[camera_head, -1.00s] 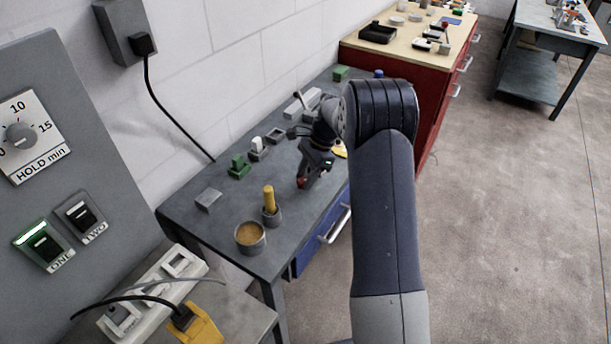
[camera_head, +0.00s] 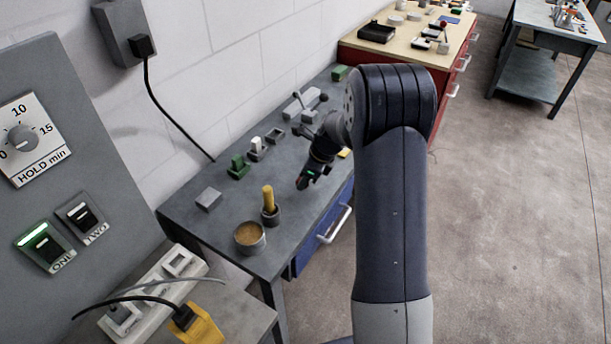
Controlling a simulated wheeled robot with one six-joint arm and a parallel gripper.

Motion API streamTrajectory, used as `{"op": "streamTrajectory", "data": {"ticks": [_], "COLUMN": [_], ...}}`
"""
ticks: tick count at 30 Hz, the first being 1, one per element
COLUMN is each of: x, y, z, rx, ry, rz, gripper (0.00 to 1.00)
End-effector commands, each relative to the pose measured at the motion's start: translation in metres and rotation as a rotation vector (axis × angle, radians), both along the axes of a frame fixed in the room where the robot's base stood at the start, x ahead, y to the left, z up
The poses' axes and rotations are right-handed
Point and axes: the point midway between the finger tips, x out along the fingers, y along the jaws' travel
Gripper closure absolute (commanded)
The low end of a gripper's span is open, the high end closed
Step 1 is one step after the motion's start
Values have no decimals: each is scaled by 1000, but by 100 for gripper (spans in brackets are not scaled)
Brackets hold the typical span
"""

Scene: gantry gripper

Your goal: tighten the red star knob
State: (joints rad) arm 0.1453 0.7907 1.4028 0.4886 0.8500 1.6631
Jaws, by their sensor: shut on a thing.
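My gripper (camera_head: 304,181) is over the right part of the grey bench, near its front edge above the blue drawer. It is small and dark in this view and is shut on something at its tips. The red star knob does not show clearly now; the fingers hide that spot, where red showed a second ago. I cannot see how the knob sits or how far it is turned.
The grey bench (camera_head: 222,228) carries a cup with brown contents (camera_head: 249,239), a yellow-handled tool in a holder (camera_head: 268,197), a grey block (camera_head: 208,199) and a green part (camera_head: 238,167). A wall is behind. Open floor (camera_head: 510,230) lies right.

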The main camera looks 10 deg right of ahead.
Motion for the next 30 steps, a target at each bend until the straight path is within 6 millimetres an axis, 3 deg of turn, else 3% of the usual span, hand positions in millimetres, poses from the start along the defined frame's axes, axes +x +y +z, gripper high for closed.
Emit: {"op": "streamTrajectory", "data": {"ticks": [20,21,27,30], "x": [0,0,0,0], "y": [0,0,0,0], "z": [0,0,0,0], "rx": [-1,-1,0,0], "ry": [-1,-1,0,0], "rz": [-60,-60,-60,-59], "gripper": [88,62,46,44]}}
